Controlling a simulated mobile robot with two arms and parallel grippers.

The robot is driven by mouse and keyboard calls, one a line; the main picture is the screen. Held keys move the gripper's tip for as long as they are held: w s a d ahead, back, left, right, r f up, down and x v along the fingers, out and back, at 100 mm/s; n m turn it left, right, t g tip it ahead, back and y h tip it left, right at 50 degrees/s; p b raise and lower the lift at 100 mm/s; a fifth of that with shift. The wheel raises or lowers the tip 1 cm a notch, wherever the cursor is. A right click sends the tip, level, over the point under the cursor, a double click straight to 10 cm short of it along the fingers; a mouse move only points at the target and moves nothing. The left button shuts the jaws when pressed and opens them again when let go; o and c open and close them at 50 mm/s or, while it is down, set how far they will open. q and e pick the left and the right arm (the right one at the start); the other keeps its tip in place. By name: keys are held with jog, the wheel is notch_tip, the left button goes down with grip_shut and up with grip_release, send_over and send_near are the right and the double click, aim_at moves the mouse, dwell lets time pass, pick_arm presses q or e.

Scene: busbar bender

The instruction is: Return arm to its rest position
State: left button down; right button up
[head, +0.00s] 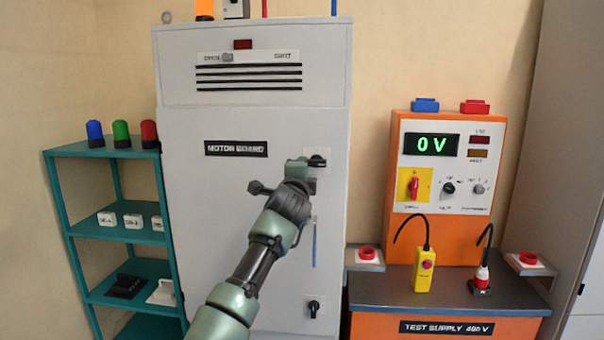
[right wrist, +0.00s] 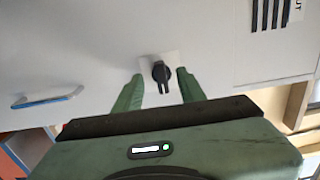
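My right arm reaches up from the bottom of the head view to the grey cabinet (head: 230,220) labelled as a motor board. Its green gripper (head: 304,175) is beside the upper black rotary switch (head: 317,161) on the cabinet door. In the right wrist view the gripper (right wrist: 160,75) is open, with one green finger on each side of the black switch (right wrist: 161,72). Gaps show between the fingers and the switch, and nothing is held. My left gripper is not in view.
A blue door handle (head: 314,242) and a lower rotary switch (head: 313,307) are below. A teal shelf (head: 100,236) stands left. An orange test supply (head: 400,140) reading 0 V stands right, behind a dark bench top (head: 400,293) holding a yellow pendant (head: 423,272).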

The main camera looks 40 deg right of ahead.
dwell(0.3)
